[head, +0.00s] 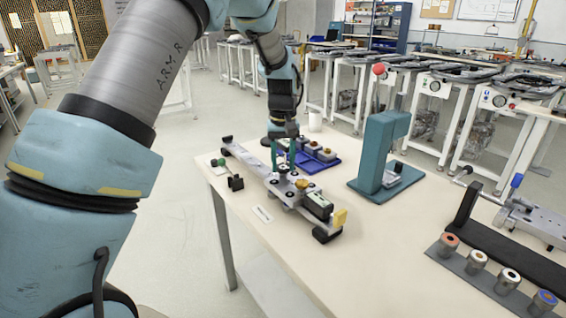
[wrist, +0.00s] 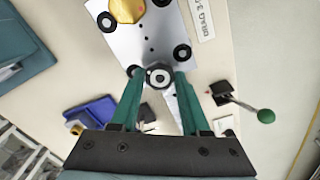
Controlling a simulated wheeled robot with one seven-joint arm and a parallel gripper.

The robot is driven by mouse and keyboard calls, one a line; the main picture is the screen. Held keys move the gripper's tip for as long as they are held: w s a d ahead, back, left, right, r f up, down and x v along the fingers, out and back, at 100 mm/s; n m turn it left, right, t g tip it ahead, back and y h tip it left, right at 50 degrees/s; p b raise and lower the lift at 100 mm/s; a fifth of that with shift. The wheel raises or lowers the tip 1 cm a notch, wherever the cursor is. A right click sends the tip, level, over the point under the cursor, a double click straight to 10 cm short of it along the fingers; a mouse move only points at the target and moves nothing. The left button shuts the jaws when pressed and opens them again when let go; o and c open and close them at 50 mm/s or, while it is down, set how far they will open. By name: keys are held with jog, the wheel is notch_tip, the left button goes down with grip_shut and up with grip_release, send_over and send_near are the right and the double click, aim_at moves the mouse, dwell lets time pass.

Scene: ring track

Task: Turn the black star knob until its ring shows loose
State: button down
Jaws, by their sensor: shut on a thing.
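The black star knob (wrist: 158,75) sits on a long pale metal plate (wrist: 150,42) in the wrist view, with a round grey-white centre. My gripper (wrist: 158,76) has its green fingers on either side of the knob, shut on it. In the head view my gripper (head: 284,168) points down at the middle of the plate (head: 246,158), and its fingers partly hide the knob. I cannot make out a mark on the ring that tells loose from tight.
Round black pads (wrist: 182,52) and a gold part (wrist: 127,8) are near the knob. A small black clamp with a green ball (wrist: 266,115) lies beside the plate. A blue tray (head: 322,164) and a teal press (head: 375,150) stand behind. The front table edge is mostly clear.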

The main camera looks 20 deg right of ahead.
aim_at(283, 167)
jog(key=shift+s+a+f, duration=0.1)
jog(key=shift+f, duration=0.15)
jog(key=c, duration=0.8)
grip_release()
jog(key=o, duration=0.4)
jog(key=shift+r, duration=0.1)
jog(key=shift+r, duration=0.15)
notch_tip(283, 167, up, 11)
jog(key=shift+f+b, duration=0.2)
jog(key=shift+b, duration=0.7)
